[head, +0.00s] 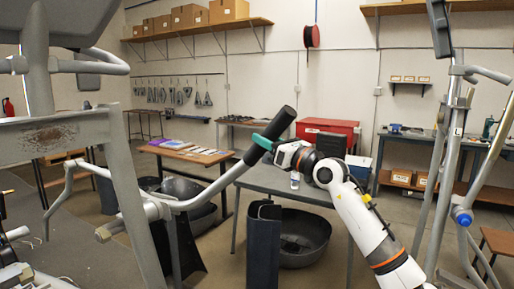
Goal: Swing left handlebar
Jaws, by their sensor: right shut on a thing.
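The left handlebar (215,187) is a grey metal tube with a black grip (281,122) at its upper end. It rises from a pivot at the lower left toward the middle of the head view. My right gripper (262,142) has teal fingers and is shut around the black grip, below its tip. Its white arm comes in from the lower right. The fingers hide a short part of the grip. My left gripper does not show.
The machine's grey frame (125,200) stands close at left. More upright tubes (437,170) stand at right. Behind the handlebar are a grey table (285,185), a red toolbox (328,128) and dark bins (303,240). A wooden-topped table (184,151) stands further back.

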